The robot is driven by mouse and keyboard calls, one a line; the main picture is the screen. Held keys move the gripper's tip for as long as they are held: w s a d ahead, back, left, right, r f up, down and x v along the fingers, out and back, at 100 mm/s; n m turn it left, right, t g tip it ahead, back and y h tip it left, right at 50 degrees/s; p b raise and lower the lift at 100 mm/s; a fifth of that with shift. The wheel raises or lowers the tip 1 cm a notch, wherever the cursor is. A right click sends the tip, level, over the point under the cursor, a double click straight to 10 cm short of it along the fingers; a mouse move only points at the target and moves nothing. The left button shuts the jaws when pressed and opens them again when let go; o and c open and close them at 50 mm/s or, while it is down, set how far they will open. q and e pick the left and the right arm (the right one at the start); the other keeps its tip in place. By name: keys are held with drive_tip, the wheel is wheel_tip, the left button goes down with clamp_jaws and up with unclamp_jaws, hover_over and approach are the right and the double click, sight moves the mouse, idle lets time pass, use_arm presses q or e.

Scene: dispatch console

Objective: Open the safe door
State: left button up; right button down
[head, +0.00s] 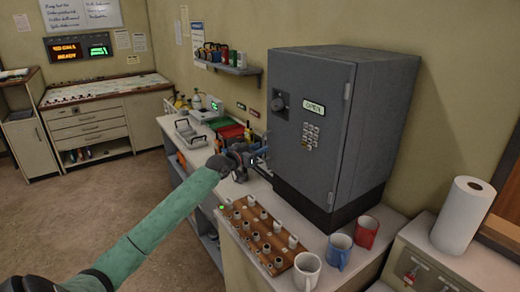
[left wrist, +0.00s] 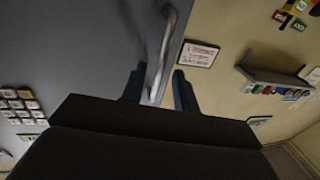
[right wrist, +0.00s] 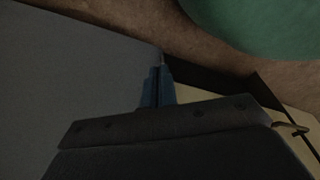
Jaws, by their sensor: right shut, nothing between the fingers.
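The grey safe (head: 340,130) stands on the counter with its door (head: 300,145) shut. My left gripper (head: 262,152) is at the door's left edge. In the left wrist view, the metal bar handle (left wrist: 168,45) runs between the open fingers of my left gripper (left wrist: 158,88), nearer the left finger. Whether it touches them is unclear. My right gripper (right wrist: 157,80) shows only in the right wrist view, its fingers together and empty, near a plain grey surface.
A wooden rack (head: 262,235) with several small knobs lies in front of the safe. A white mug (head: 307,271), a blue mug (head: 338,252) and a red mug (head: 366,232) stand to its right. A paper towel roll (head: 462,217) is at far right. Floor on the left is clear.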

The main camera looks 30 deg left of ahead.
use_arm(q)
drive_tip(key=shift+w+d+f, duration=0.1)
drive_tip(key=shift+w+d, duration=0.05)
drive_tip(key=shift+w, duration=0.4)
drive_tip(key=shift+s, duration=0.1)
drive_tip(key=shift+c, duration=0.9)
clamp_jaws()
